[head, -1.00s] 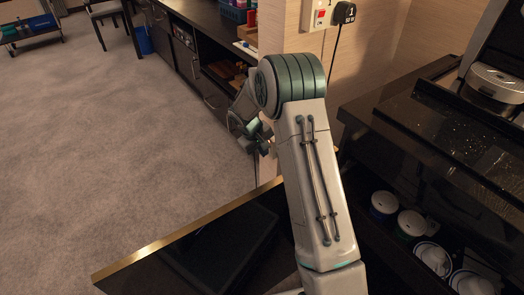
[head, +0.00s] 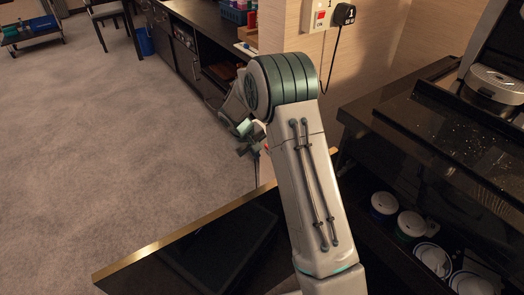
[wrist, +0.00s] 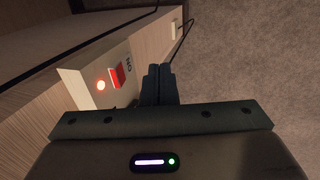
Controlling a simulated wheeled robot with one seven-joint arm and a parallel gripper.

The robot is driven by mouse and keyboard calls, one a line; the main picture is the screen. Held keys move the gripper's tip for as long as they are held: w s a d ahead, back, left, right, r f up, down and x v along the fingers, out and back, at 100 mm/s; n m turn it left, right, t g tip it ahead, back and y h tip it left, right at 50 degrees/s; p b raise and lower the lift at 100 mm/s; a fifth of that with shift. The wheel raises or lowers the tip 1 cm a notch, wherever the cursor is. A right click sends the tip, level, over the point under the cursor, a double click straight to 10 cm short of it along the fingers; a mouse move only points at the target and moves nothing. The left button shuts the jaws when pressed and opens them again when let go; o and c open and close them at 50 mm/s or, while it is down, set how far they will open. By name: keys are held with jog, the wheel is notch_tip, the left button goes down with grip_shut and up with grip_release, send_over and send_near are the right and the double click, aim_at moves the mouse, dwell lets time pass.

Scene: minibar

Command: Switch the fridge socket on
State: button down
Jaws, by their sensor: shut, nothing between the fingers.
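A pale socket plate (wrist: 88,88) with a red rocker switch (wrist: 117,76) and a glowing orange-red light (wrist: 100,86) is close by in the wrist view. Dark lettering like "ON" is beside the rocker. My gripper (wrist: 160,72) is shut and empty, its fingertips to the right of the rocker, apart from it in the picture; I cannot tell the depth gap. In the head view my gripper (head: 247,146) is small, left of the wall end. Another socket (head: 319,15) with a red switch and a black plug (head: 344,14) is higher on the wall. No fridge label is readable.
A dark counter with a gold edge (head: 180,232) lies below my arm. A dark cabinet (head: 195,45) stands behind. Shelves with cups (head: 411,223) are at the right. In the wrist view a small pale fitting (wrist: 174,30) has a dark cable.

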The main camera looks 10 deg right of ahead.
jog(key=s+a+r+p, duration=0.2)
jog(key=a+r, duration=0.4)
jog(key=r, duration=0.2)
jog(key=shift+s+r, duration=0.2)
jog(key=s+d+r+m+y+p, duration=0.1)
jog(key=s+d+r+p, duration=0.2)
jog(key=s+r+p, duration=0.5)
jog(key=s+d+r+m+p, duration=0.1)
jog(key=s+d+r, duration=0.3)
jog(key=r, duration=0.8)
jog(key=s+r+m+y+p, duration=0.1)
jog(key=s+r+p, duration=0.3)
jog(key=s, duration=0.5)
jog(key=s+r+m+t+y+p, duration=0.1)
jog(key=s+r+p, duration=0.3)
jog(key=s, duration=0.5)
notch_tip(320, 180, up, 2)
jog(key=shift+s+d+r+m+y+p, duration=0.25)
jog(key=shift+s+m+y+p, duration=0.05)
jog(key=shift+s, duration=0.05)
